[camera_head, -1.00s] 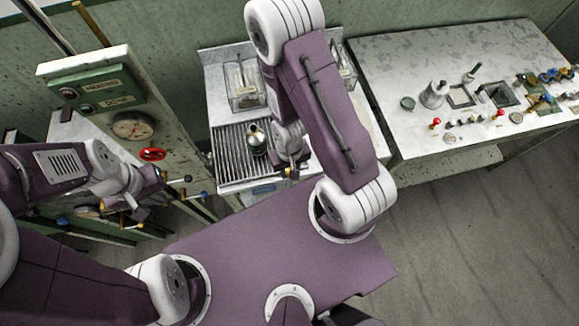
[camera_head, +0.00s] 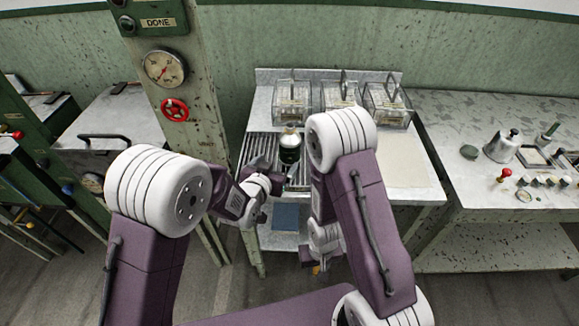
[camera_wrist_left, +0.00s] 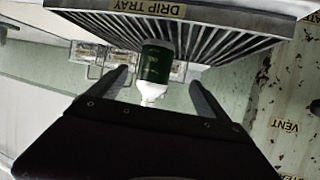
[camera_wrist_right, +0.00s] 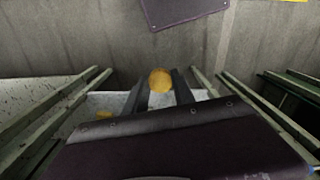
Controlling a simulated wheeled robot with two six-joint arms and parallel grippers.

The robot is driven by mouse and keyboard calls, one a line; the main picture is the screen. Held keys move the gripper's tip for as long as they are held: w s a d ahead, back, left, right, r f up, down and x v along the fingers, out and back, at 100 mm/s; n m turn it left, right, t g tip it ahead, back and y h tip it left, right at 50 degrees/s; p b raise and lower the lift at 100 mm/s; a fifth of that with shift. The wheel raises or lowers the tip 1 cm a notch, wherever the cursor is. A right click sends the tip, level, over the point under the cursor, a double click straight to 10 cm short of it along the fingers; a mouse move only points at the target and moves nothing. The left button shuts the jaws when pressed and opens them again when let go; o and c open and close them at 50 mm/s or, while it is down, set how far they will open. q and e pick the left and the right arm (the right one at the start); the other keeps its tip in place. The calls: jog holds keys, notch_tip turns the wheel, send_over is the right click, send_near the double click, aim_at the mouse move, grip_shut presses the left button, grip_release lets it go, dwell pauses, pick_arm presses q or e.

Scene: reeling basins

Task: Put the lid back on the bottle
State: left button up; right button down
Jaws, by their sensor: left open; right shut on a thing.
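The dark green bottle (camera_head: 289,154) with a pale upper part stands upright on the slatted drip tray (camera_head: 256,149). My left gripper (camera_head: 276,169) is open beside it. In the left wrist view, which is upside down, the bottle (camera_wrist_left: 155,64) shows between and beyond the open fingers (camera_wrist_left: 162,90); I cannot tell whether they touch it. My right gripper (camera_head: 316,264) is low in front of the bench. It is shut on a round golden-brown thing, apparently the lid (camera_wrist_right: 160,80), seen between its fingertips in the right wrist view.
Several clear basins (camera_head: 338,97) stand behind the tray. A post with a gauge (camera_head: 164,68) and red valve wheel (camera_head: 174,110) rises at the left. The right bench (camera_head: 455,140) carries a metal jug (camera_head: 503,147) and small parts.

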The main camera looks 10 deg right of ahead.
aim_at(285, 155)
pick_arm(q)
jog(key=shift+d, duration=0.1)
jog(key=shift+w, duration=0.1)
pick_arm(e)
jog(key=shift+w, duration=0.1)
pick_arm(q)
jog(key=x, duration=0.6)
jog(key=shift+w+d+f+p, duration=0.1)
jog(key=shift+w+p, duration=0.2)
jog(key=shift+p, duration=0.05)
pick_arm(e)
jog(key=shift+r, duration=0.2)
pick_arm(q)
jog(key=shift+w+d+f, duration=0.2)
jog(key=shift+d, duration=0.1)
pick_arm(e)
jog(key=shift+r, duration=0.1)
pick_arm(q)
jog(key=x, duration=0.4)
jog(key=shift+w+d+f, duration=0.1)
jog(key=shift+d+f, duration=0.2)
jog(key=shift+d, duration=0.05)
pick_arm(e)
jog(key=shift+r, duration=0.15)
